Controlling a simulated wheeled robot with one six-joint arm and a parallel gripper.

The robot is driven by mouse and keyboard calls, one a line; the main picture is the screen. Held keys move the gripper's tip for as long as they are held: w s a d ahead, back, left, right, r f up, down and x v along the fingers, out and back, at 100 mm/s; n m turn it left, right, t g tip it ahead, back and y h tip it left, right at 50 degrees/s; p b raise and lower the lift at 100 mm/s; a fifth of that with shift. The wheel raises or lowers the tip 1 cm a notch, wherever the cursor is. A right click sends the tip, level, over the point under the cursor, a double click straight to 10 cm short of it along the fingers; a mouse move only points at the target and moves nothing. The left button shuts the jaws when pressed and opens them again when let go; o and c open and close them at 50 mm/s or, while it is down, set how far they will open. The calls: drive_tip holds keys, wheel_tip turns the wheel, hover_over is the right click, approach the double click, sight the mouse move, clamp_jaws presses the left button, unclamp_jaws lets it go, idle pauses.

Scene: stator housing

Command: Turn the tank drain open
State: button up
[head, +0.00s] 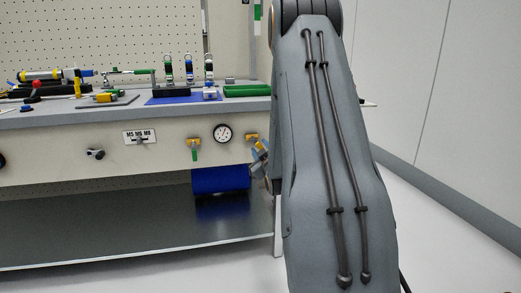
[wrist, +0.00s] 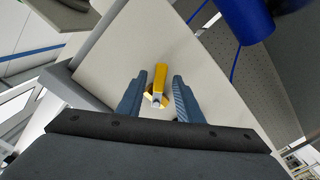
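A small valve with a yellow lever (wrist: 160,80) sits on the pale front panel, between my fingers in the wrist view. Brass-coloured and pale metal parts show at its near end. In the head view a yellow fitting (head: 251,137) at the right end of the panel appears to be the same valve. My gripper (wrist: 159,84) is open, one finger on each side of the lever, with a visible gap on both sides. In the head view only a bit of my gripper (head: 260,152) shows past my arm. The blue tank (head: 221,181) hangs under the bench.
A second valve with a green handle (head: 195,152) is further left on the panel, with a pressure gauge (head: 223,133) between the two valves. The blue cylinder (wrist: 243,14) and a thin blue line (wrist: 237,55) show at upper right in the wrist view. Floor right of the bench is clear.

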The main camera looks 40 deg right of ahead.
drive_tip(key=p+v, duration=0.1)
drive_tip(key=v, duration=0.7)
drive_tip(key=shift+w+r+p, duration=0.1)
drive_tip(key=shift+w+p, duration=0.05)
drive_tip(key=shift+p, duration=0.25)
drive_tip(key=shift+p+x, duration=2.85)
drive_tip(key=shift+x, duration=2)
drive_tip(key=shift+d, duration=0.1)
